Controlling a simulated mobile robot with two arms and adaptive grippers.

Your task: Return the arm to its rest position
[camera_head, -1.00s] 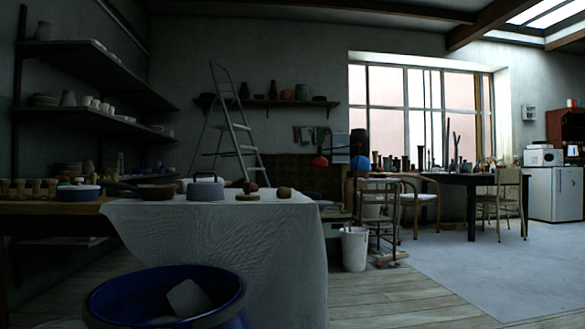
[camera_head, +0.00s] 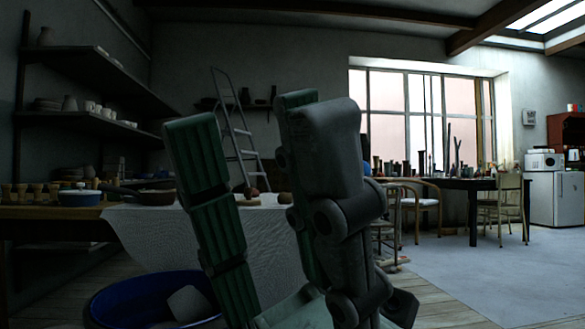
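My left gripper (camera_head: 250,115) is large and close to the camera in the head view, coming up from the bottom edge. Its fingers have green ribbed pads and dark grey links, and they point upward. The fingers stand apart with a clear gap, and nothing is held between them. The gripper covers part of the cloth-covered table, the ladder and the wall shelf. My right gripper is not in view.
A blue tub (camera_head: 106,302) with a pale block (camera_head: 190,303) in it stands low at the left, partly behind the gripper. A table with a white cloth (camera_head: 160,237) holds pans and small round objects. Open floor (camera_head: 470,275) lies to the right.

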